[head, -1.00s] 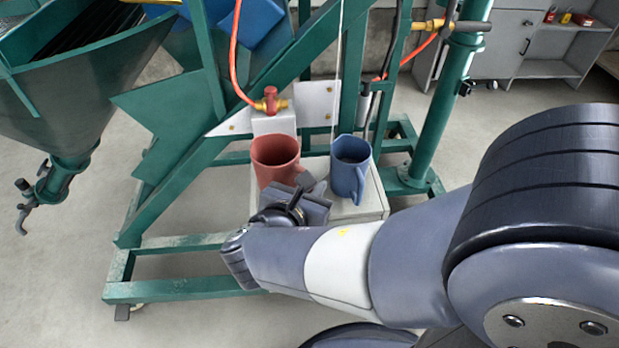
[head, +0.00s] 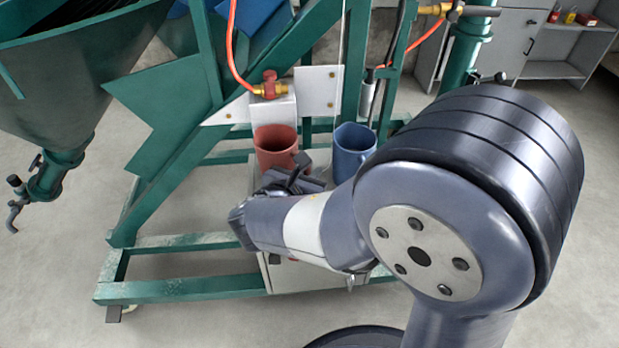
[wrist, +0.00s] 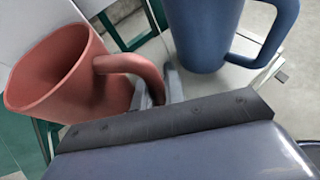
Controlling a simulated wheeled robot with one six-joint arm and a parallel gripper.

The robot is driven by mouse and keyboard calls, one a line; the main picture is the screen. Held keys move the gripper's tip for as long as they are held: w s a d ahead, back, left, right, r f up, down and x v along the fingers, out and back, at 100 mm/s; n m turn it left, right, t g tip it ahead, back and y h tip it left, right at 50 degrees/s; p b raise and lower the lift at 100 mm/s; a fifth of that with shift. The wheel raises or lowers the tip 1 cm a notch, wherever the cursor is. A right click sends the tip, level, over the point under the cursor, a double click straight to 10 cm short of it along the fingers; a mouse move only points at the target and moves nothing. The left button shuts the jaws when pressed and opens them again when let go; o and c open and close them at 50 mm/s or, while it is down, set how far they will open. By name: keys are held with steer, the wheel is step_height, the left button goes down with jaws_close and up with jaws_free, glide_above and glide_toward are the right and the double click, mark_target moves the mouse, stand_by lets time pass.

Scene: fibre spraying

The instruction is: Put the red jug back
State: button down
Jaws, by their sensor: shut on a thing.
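The red jug (head: 275,148) stands upright near the left side of a pale box top, below a red-handled valve. My gripper (head: 300,163) is at its near right side. In the wrist view the red jug (wrist: 75,75) fills the left, and my gripper's fingers (wrist: 158,88) are shut on its handle. In the head view my wrist hides the jug's lower part, so I cannot tell whether its base touches the box.
A blue jug (head: 352,150) stands close on the right, with a small gap. The pale box (head: 310,278) sits within a green steel frame (head: 190,288). A green hopper (head: 65,100) is at the left. An orange hose (head: 232,60) runs down to the valve (head: 269,86).

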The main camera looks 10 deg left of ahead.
steer(key=shift+f, duration=0.15)
steer(key=c, duration=1.5)
jaws_free()
steer(key=shift+r, duration=0.3)
steer(key=shift+p+v, duration=2)
steer(key=shift+v, duration=4)
